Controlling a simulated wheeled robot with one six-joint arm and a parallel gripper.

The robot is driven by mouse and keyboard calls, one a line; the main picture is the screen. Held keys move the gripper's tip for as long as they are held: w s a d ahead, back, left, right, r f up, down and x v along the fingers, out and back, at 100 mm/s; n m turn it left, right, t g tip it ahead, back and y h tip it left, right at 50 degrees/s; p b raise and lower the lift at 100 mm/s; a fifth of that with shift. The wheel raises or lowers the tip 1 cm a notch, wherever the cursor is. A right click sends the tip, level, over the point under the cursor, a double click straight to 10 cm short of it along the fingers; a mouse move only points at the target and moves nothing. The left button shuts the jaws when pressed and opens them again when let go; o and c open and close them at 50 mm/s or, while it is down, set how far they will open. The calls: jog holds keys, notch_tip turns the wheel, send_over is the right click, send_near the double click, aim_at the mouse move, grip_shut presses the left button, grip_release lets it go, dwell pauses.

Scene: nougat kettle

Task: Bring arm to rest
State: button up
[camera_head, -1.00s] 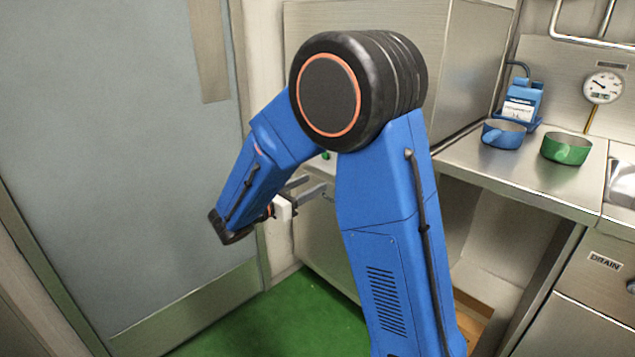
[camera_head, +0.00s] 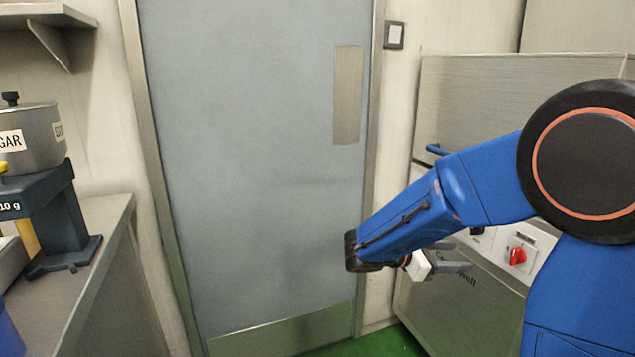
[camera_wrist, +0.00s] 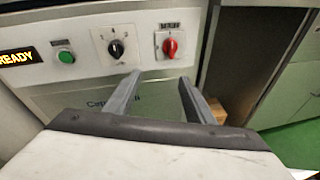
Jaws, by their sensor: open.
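My arm stands folded at the right of the head view. My gripper (camera_head: 455,262) points right, in front of a steel machine (camera_head: 430,310). In the wrist view my gripper (camera_wrist: 158,85) has its two grey fingers apart with nothing between them. Beyond the fingers is the machine's white control panel (camera_wrist: 85,68). It carries a green button (camera_wrist: 67,57), a black dial (camera_wrist: 116,48) and a red switch (camera_wrist: 169,46). A lit display (camera_wrist: 18,58) reads READY.
A grey door (camera_head: 250,150) stands behind, with a steel kick plate (camera_head: 285,332). A green floor (camera_head: 385,343) shows below. The space between counter and arm looks clear.

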jog(key=s+d+f+m+g+y, duration=0.1)
jog(key=s+m+y, duration=0.3)
jog(key=s, duration=0.5)
jog(key=s+d+f+m+g+y, duration=0.25)
jog(key=s+m, duration=0.25)
jog(key=s, duration=0.3)
jog(key=s+a+m+t+y, duration=0.5)
jog(key=s+a+m+y, duration=0.3)
jog(key=s+a+m, duration=0.1)
jog(key=shift+s+a+r+y, duration=0.35)
jog(key=shift+s+a+r, duration=0.1)
jog(key=shift+s+a, duration=0.2)
